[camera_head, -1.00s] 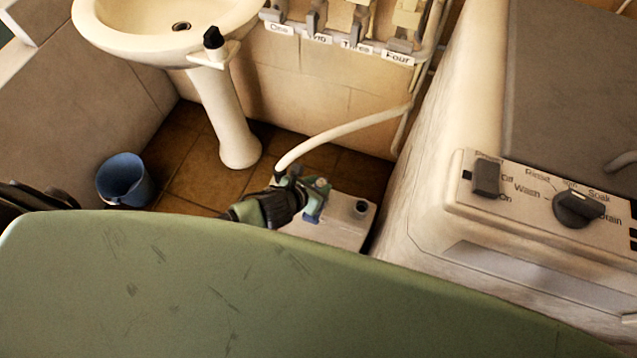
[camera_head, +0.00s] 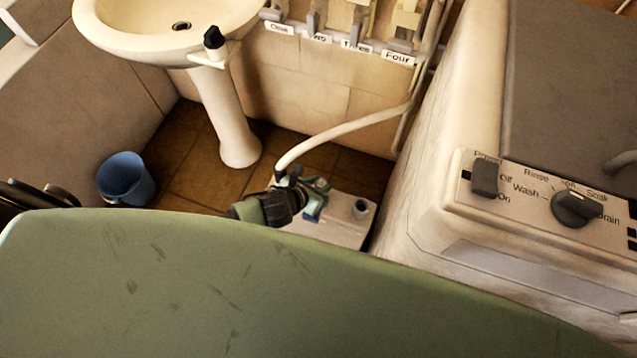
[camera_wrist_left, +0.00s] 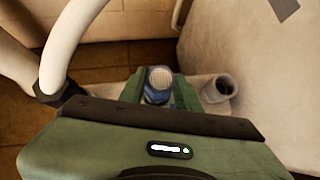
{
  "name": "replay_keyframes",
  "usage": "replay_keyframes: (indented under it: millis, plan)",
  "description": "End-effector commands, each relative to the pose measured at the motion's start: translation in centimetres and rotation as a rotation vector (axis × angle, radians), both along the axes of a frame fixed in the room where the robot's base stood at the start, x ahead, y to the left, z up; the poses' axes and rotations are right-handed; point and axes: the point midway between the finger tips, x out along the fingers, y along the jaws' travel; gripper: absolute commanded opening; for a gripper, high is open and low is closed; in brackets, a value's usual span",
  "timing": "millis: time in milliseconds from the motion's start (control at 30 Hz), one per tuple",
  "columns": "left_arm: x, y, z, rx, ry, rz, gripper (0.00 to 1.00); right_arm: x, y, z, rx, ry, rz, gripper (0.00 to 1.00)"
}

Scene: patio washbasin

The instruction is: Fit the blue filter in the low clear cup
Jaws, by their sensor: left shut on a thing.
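My left gripper (camera_head: 318,196) is low over a white box on the floor, its green fingers shut on the blue filter (camera_head: 313,213). In the left wrist view the filter (camera_wrist_left: 159,80) shows between the fingers (camera_wrist_left: 160,95), with a pale mesh top facing the camera. A short greyish, open-topped cup (camera_head: 360,209) stands on the box beside the gripper, to its right. It also shows in the left wrist view (camera_wrist_left: 219,88), apart from the filter. The filter's lower end is hidden, so I cannot tell what it touches. My right gripper is not in view.
The white box (camera_head: 335,231) has a pale hose (camera_head: 340,133) curving down beside the gripper. A washing machine (camera_head: 440,200) stands close on the right. The basin pedestal (camera_head: 228,115) and a blue bucket (camera_head: 125,178) are to the left, with tiled floor (camera_head: 195,180) between them.

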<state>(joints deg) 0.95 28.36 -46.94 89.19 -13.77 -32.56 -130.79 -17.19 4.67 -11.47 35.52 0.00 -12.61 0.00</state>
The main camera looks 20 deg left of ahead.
Motion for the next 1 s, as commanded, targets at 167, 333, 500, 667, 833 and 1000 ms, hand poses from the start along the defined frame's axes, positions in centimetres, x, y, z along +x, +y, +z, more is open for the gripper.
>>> replay_keyframes:
  millis: [167, 333, 500, 667, 833, 1000]
  plan:
    - [0.0, 0.0, -0.4, 0.0, -0.001, -0.001, 0.0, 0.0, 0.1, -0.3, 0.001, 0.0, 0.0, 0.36]
    - [0.0, 0.0, -0.8, 0.0, -0.001, -0.001, 0.0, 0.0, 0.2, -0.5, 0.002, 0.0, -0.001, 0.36]
    - [0.0, 0.0, -0.7, -0.001, -0.001, -0.001, 0.42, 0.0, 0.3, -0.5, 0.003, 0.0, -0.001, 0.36]
    - [0.0, 0.0, -0.7, -0.001, 0.0, -0.001, 0.42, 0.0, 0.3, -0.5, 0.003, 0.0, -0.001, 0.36]
    - [-0.4, 0.1, 0.0, 0.0, 0.001, -0.001, 0.42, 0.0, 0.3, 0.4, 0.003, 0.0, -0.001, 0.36]
    - [-1.4, 0.4, 1.1, 0.0, 0.001, -0.001, 0.42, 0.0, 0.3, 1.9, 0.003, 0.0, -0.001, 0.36]
